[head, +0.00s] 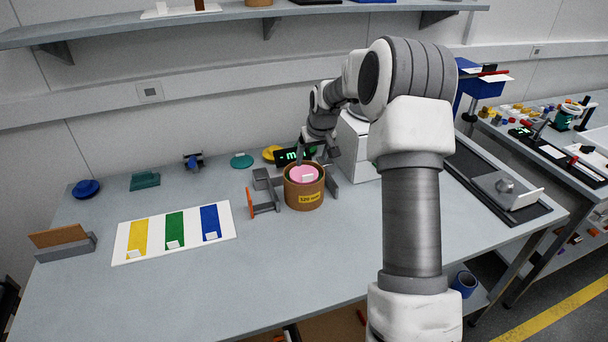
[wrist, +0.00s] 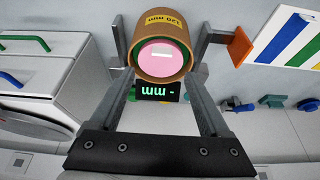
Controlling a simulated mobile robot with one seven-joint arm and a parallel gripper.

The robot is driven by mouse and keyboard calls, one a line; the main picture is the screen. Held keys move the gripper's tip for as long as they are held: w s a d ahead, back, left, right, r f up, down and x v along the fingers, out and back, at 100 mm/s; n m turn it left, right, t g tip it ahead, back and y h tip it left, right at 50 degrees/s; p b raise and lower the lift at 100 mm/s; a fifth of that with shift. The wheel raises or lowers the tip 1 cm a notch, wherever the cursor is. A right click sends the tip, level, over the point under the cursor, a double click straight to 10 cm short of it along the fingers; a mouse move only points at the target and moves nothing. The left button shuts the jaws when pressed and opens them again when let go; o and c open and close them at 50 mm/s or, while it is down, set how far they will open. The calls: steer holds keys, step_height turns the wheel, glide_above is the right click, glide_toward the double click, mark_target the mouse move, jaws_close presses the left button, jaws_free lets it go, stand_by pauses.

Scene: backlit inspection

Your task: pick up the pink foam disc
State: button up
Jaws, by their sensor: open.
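The pink foam disc (head: 304,174) lies in the open top of a round brown container (head: 305,197) with a yellow "120 mm" label. A small pale tag is on the disc, and a thin green edge shows beside it. In the wrist view the disc (wrist: 162,58) faces me inside the container's rim (wrist: 140,72). My gripper (wrist: 161,62) is open, with one finger on each side of the container and nothing held. I cannot tell whether the fingers touch the container. The disc's underside is hidden.
A grey stand with an orange plate (head: 250,203) is close left of the container. A green-lit display (head: 288,157) is behind, with a white machine (head: 357,150) to the right. A striped board (head: 190,243) lies left. The table front is clear.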

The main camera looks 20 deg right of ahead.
mark_target(308, 181)
steer(key=shift+p+x, duration=0.65)
steer(key=shift+x, duration=3.4)
steer(key=shift+s+a, duration=0.15)
steer(key=shift+s, duration=0.05)
steer(key=c, duration=1.1)
